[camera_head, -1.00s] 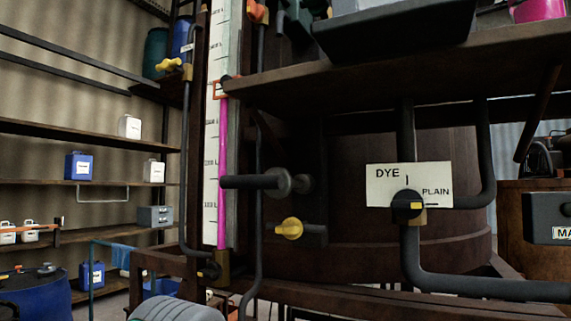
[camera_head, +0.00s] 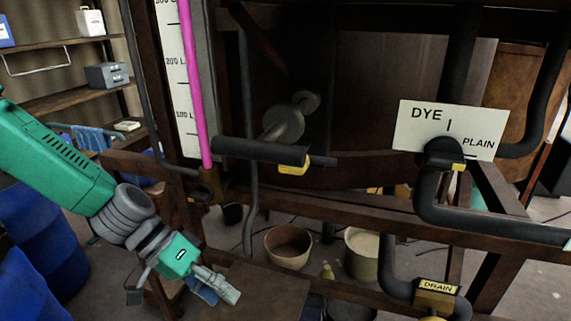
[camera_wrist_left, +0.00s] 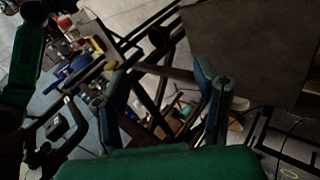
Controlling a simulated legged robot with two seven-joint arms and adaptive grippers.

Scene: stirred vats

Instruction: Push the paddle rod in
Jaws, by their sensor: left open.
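The paddle rod shows in the head view as a dark horizontal bar handle (camera_head: 258,150) on a grey metal shaft with a round collar (camera_head: 284,123). The shaft sticks out of the dark vat wall (camera_head: 385,110). My left gripper (camera_head: 217,287) is low at the left, below the handle and apart from it. In the left wrist view its two fingers (camera_wrist_left: 165,100) stand apart with nothing between them. My right gripper is not in view.
A pink sight tube (camera_head: 196,90) with a scale stands left of the handle. A yellow valve lever (camera_head: 294,165) sits just behind the handle. A DYE/PLAIN valve (camera_head: 444,153) is at the right. A frame beam (camera_head: 360,215) crosses below, with a bowl (camera_head: 289,246) on the floor.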

